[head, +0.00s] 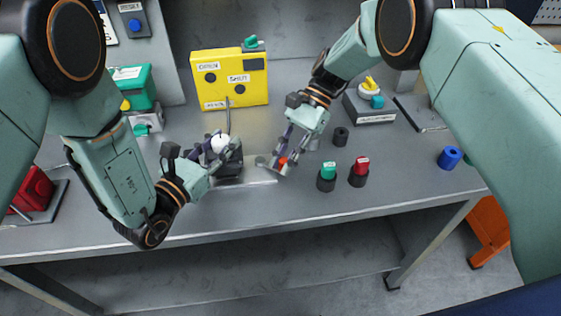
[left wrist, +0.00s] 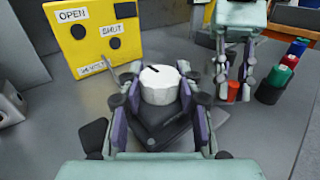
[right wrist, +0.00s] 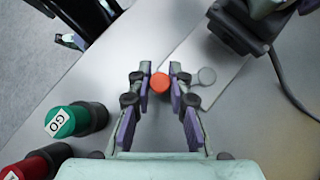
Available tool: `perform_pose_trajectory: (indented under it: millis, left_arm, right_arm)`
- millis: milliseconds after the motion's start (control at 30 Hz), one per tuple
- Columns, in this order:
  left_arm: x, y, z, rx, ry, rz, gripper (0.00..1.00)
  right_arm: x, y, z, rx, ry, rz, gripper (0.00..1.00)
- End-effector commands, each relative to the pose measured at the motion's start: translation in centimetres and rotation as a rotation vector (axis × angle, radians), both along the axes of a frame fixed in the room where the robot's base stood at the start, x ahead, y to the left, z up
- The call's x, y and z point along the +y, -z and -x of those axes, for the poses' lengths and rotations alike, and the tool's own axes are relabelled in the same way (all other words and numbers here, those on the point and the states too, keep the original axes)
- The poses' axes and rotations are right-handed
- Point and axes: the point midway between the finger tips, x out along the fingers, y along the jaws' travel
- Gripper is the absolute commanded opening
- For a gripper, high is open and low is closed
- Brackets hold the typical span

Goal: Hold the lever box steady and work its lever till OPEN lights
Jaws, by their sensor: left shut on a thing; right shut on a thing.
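A dark box with a white round knob (left wrist: 158,86) on top stands near the bench's middle; the knob also shows in the head view (head: 219,143). My right gripper (right wrist: 160,82) is shut on a small orange round piece (right wrist: 159,83), just right of the box in the head view.
A grey disc (right wrist: 207,75) lies beside the orange piece, by a pale plate. Green (head: 326,175) and red (head: 360,170) buttons stand to the right near a black ring (head: 341,136). A cable runs from the box toward the panel.

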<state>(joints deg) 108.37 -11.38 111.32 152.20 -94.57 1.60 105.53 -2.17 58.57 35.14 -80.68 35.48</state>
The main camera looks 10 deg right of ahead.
Motion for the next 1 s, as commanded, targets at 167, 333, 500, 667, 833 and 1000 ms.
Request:
perform_pose_trajectory:
  millis: [167, 333, 500, 667, 833, 1000]
  left_arm:
    - [0.1, 0.2, 0.0, 0.007, -0.005, -0.003, 0.0]
    - [0.1, 0.2, 0.0, 0.007, -0.005, -0.003, 0.0]
    - [0.1, 0.2, 0.0, 0.007, -0.005, -0.001, 0.0]
    - [0.1, 0.2, 0.0, 0.007, -0.005, -0.001, 0.0]
    - [0.2, 0.2, 0.0, 0.007, -0.006, -0.001, 0.0]
    - [0.2, 0.2, 0.0, 0.007, -0.006, -0.001, 0.0]
  right_arm:
    - [-0.4, 0.2, -0.5, -0.001, -0.101, 0.004, 0.0]
    - [-0.6, 0.2, -0.9, -0.001, -0.173, 0.003, 0.0]
    - [-0.8, 0.2, -1.2, 0.0, -0.223, 0.003, 0.0]
    - [-0.8, 0.1, -1.3, 0.001, -0.249, 0.004, 0.0]
    - [-0.9, 0.1, -1.3, 0.002, -0.262, 0.005, 0.0]
    - [-0.9, 0.1, -1.3, 0.004, -0.263, 0.006, 0.0]
